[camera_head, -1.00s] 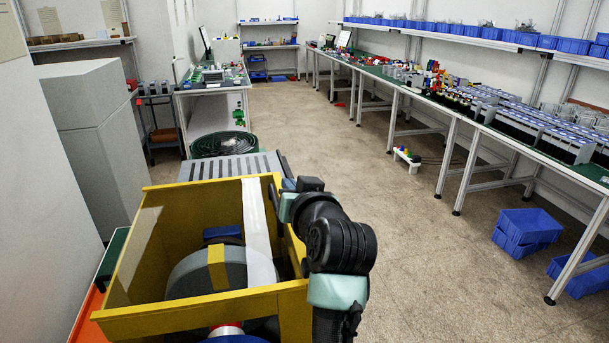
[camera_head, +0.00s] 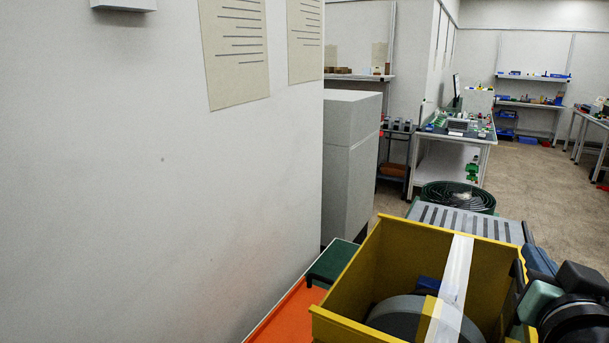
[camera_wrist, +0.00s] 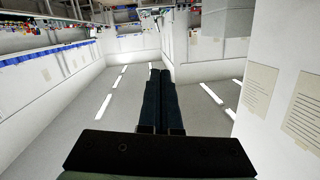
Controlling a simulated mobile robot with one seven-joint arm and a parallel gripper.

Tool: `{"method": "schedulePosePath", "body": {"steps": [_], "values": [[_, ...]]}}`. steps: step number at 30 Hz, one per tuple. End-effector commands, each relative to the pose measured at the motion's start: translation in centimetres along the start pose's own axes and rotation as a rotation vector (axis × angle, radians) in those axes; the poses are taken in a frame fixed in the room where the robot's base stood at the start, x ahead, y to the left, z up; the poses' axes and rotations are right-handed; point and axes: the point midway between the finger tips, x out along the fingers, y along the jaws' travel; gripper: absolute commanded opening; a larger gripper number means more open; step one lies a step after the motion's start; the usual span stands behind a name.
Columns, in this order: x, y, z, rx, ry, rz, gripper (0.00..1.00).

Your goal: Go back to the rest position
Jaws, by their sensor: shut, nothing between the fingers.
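My gripper (camera_wrist: 160,74) shows in the wrist view, its two dark fingers together with nothing between them. The wrist view shows walls and the ceiling with light strips behind the fingers, with the room upside down. In the head view, part of my arm shows at the lower right, beside the yellow bin (camera_head: 398,249). The gripper itself cannot be made out in the head view.
The yellow bin holds a grey round object (camera_head: 405,316). A white wall (camera_head: 160,190) fills the left, with an orange surface (camera_head: 285,312) below it. A grey cabinet (camera_head: 345,165) and a workbench (camera_head: 470,134) stand beyond. Floor (camera_head: 530,185) is clear at the right.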

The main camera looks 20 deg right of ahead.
Motion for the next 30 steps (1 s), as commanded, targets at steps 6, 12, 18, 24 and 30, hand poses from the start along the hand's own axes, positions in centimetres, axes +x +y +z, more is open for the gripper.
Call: {"method": "schedulePosePath", "body": {"steps": [6, 12, 18, 24, 30], "values": [[-5.1, -14.3, -7.0, -0.06, 0.291, -0.247, 0.0], [-14.4, -25.0, -12.2, -0.034, 0.563, -0.49, 0.0], [-23.4, -30.3, -15.2, 0.034, 0.758, -0.674, 0.0], [-27.0, -31.4, -16.1, 0.07, 0.829, -0.738, 0.0], [-27.0, -31.4, -16.1, 0.07, 0.829, -0.738, 0.0]]}}
